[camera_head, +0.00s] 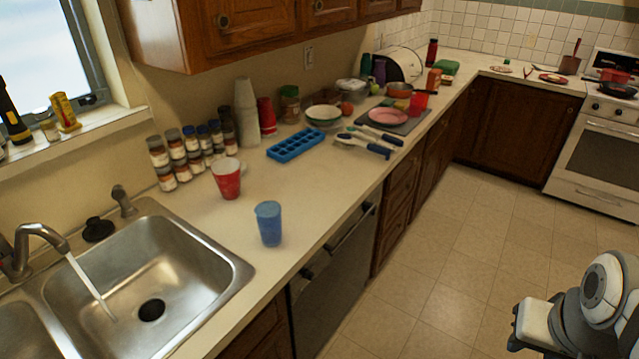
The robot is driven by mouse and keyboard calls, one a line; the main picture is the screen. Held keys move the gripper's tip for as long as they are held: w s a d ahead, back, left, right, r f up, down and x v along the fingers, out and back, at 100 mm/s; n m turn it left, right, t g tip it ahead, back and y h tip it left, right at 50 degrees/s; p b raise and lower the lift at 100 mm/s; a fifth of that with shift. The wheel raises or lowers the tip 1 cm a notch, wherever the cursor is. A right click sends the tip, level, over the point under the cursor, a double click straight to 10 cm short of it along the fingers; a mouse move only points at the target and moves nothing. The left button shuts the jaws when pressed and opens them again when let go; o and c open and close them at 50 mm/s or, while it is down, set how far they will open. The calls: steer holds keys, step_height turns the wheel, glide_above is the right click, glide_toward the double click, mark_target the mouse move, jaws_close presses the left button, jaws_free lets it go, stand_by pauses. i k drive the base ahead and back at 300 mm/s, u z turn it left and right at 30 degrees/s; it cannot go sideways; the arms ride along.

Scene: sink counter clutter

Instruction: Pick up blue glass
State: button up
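The blue glass (269,223) is a blue cup standing upright on the white counter, to the right of the sink and near the counter's front edge. Nothing touches it. My arm shows only at the lower right, above the floor, well apart from the glass. The dark-tipped end at its left side appears to be my gripper (517,330). Its fingers cannot be made out clearly, so I cannot tell whether it is open or shut.
A red cup (227,178) stands just behind the blue glass. The sink (235,272) with running tap (45,236) lies to the left. Several spice jars (188,152), stacked white cups (246,112) and a blue ice tray (296,145) stand farther back. The floor before the counter is clear.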

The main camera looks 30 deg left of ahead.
mark_target(268, 214)
steer(key=z, duration=0.05)
steer(key=i, duration=1.5)
steer(key=u, duration=5.95)
steer(key=i, duration=0.1)
steer(key=z, duration=2.65)
steer(key=k, duration=0.45)
steer(key=z, duration=0.2)
steer(key=i, duration=0.7)
steer(key=u, duration=0.1)
